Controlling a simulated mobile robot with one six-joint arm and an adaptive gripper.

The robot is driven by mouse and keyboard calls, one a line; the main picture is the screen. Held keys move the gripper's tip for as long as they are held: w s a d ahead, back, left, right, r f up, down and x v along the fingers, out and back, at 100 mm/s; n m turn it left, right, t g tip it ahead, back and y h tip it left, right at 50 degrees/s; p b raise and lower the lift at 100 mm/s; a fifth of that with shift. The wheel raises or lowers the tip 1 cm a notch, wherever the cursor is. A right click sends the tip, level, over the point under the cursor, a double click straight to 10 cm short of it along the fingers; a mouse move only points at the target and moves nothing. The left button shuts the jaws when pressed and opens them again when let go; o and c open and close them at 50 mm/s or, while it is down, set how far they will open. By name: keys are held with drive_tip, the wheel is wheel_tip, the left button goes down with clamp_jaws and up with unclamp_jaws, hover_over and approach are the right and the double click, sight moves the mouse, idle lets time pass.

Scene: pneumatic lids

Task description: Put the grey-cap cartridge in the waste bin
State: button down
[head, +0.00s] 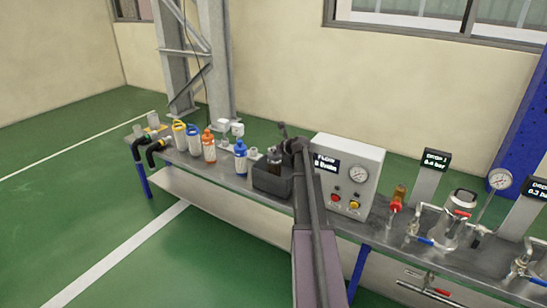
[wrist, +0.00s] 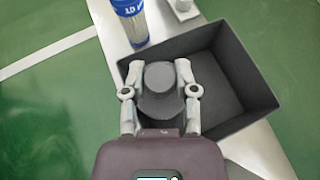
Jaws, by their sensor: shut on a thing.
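The grey-cap cartridge (wrist: 158,77) is between the fingers of my gripper (wrist: 158,85), with its round grey cap facing the wrist camera. My gripper is shut on it. In the wrist view the cartridge is over the left part of the dark open bin (wrist: 262,92). In the head view the bin (head: 268,183) stands on the bench left of the gauge box, and the dark cartridge (head: 274,161) shows at its top. How deep the cartridge sits relative to the rim is hard to tell. My arm hides the bin's right side in the head view.
A blue-cap bottle (head: 241,157) stands just left of the bin, also in the wrist view (wrist: 129,18). An orange bottle (head: 208,146) and others stand farther left. The gauge box (head: 345,175) is close on the right. The bench (head: 180,157) has a narrow front edge.

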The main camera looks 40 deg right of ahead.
drive_tip(key=shift+f+b, duration=1.15)
drive_tip(key=shift+f, duration=0.35)
drive_tip(key=shift+c, duration=2)
unclamp_jaws()
drive_tip(key=shift+r, duration=0.2)
drive_tip(key=p+v, duration=0.5)
drive_tip(key=v, duration=0.7)
drive_tip(key=shift+p, duration=0.4)
